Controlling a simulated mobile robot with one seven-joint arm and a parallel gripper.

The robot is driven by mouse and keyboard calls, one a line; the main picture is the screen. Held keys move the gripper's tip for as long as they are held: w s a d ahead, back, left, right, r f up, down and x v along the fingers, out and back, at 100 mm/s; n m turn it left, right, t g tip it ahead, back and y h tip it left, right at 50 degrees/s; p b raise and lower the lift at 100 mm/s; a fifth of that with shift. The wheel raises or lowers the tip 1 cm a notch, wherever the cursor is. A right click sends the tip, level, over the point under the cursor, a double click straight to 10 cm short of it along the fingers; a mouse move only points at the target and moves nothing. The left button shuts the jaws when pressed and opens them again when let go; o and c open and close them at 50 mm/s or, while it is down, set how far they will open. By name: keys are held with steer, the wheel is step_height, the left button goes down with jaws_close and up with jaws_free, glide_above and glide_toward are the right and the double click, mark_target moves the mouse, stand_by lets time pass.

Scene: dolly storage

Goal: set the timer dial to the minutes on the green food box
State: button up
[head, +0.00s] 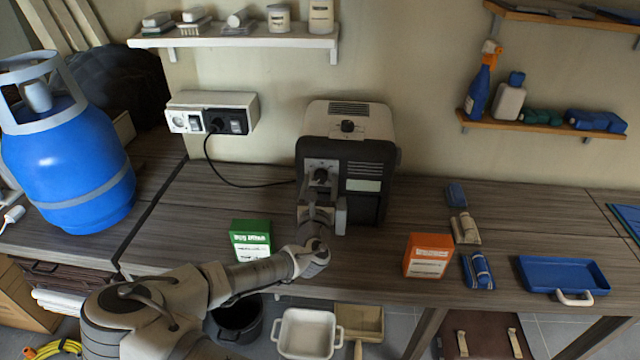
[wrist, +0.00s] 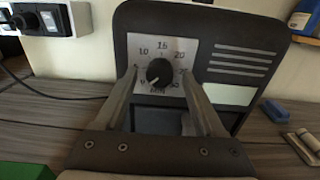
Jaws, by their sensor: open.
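The timer dial (wrist: 159,72) is a round black knob on a pale plate on the front of a dark grey machine. My gripper (wrist: 159,75) is open, with one finger on each side of the dial and visible gaps between. The green food box (head: 251,240) stands on the bench left of my gripper; its print is upside down and too small to read. Its green top (wrist: 25,172) shows at lower left in the wrist view.
An orange box (head: 428,256) stands on the bench to the right, near blue and beige packets and a blue tray (head: 535,271). A black cable runs from the wall socket (head: 213,120) to the machine. A blue gas cylinder (head: 70,160) stands at left.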

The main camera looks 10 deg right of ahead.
jaws_close()
steer(key=shift+f+m, duration=0.1)
steer(key=shift+m, duration=0.2)
steer(key=m+b, duration=0.2)
steer(key=m, duration=0.1)
steer(key=shift+m, duration=0.4)
steer(key=m+b, duration=0.1)
steer(key=m, duration=0.3)
steer(key=shift+a+m, duration=0.1)
steer(key=shift+m, duration=0.3)
steer(key=m+b, duration=0.1)
steer(key=m, duration=0.3)
steer(key=shift+m+b, duration=0.6)
steer(key=shift+m, duration=1.7)
steer(key=shift+a, duration=0.1)
